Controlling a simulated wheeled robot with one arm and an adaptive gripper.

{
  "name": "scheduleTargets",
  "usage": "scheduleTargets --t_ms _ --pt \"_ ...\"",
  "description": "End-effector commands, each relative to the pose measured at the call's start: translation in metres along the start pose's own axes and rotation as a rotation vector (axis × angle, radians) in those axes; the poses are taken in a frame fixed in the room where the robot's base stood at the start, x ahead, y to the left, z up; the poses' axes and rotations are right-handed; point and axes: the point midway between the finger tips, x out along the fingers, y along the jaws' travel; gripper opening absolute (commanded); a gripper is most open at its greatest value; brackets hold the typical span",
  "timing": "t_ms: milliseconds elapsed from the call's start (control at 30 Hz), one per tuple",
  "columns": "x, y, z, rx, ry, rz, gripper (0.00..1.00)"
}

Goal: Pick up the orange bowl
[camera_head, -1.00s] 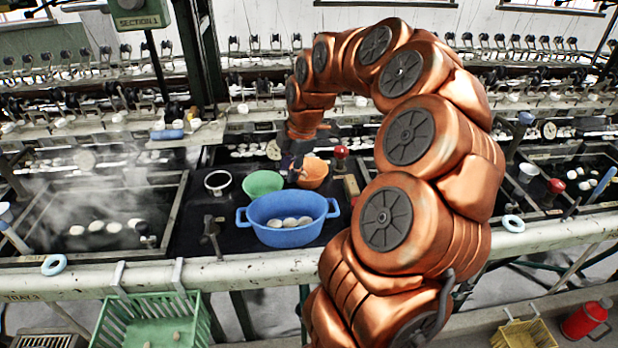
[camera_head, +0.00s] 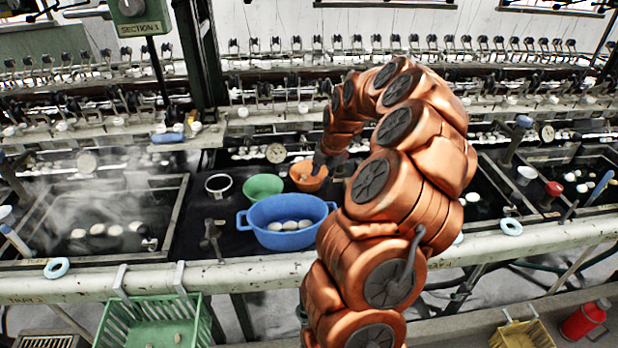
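The orange bowl (camera_head: 306,182) stands on the dark surface behind the blue tub and to the right of the green bowl. My gripper (camera_head: 322,166) is at the bowl's right rim, seen small and dark at the end of my copper arm. Its fingers are partly hidden by the arm, so I cannot tell whether they are open or shut, or whether they touch the bowl. The bowl looks upright.
A blue two-handled tub (camera_head: 286,224) holding several pale cocoons stands in front of the bowl. A green bowl (camera_head: 262,187) and a white-rimmed cup (camera_head: 218,185) are to its left. Water basins lie on both sides, and reeling machinery (camera_head: 270,115) runs behind.

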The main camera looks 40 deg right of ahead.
Motion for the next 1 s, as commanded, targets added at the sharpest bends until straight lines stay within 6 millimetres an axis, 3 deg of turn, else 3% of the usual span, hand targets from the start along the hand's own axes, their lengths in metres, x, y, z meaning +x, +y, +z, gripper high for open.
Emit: scheduleTargets --t_ms 233,533,867,1000 --pt "0.028 -0.001 -0.001 0.000 0.003 -0.006 0.34" --pt "0.032 -0.001 -0.001 0.000 0.002 -0.003 0.34" --pt "0.032 -0.001 -0.001 0.000 0.002 -0.003 0.00" --pt "0.032 -0.001 -0.001 0.000 0.002 -0.003 0.00"
